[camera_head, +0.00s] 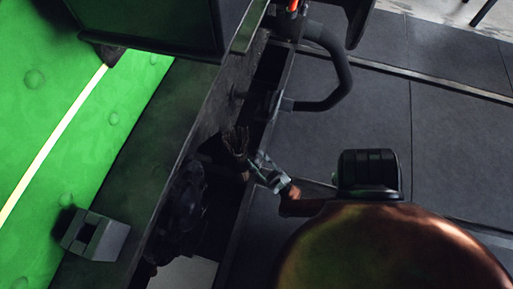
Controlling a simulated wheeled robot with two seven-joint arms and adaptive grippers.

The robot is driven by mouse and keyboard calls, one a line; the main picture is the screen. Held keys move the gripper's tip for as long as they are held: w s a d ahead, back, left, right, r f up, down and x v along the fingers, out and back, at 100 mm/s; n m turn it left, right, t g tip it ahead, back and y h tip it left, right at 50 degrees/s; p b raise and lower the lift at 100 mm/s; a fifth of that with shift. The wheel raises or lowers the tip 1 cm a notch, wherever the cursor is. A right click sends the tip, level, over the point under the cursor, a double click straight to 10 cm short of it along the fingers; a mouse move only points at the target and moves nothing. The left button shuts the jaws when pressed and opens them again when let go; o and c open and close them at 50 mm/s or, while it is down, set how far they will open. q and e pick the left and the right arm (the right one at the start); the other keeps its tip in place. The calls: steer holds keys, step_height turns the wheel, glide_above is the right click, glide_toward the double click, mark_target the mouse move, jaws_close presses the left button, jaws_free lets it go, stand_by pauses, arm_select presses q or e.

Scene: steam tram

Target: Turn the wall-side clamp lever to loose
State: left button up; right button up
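My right gripper (240,146) shows small near the middle of the head view, beside a dark metal frame. Its pale metal part (268,172) points up and left into shadow. Its fingertips are dark against the dark frame, so I cannot tell whether they are open or shut, or whether they touch anything. I cannot make out the wall-side clamp lever for certain. A thin part with an orange-red end (293,6) shows at the top edge, well above the gripper. My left gripper is not in view.
A curved black handle (338,80) juts out above the gripper. Dark floor plates (455,120) lie clear at right. A large copper-brown rounded shape blocks the lower right.

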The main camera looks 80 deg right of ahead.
steer(key=shift+r, duration=2.05)
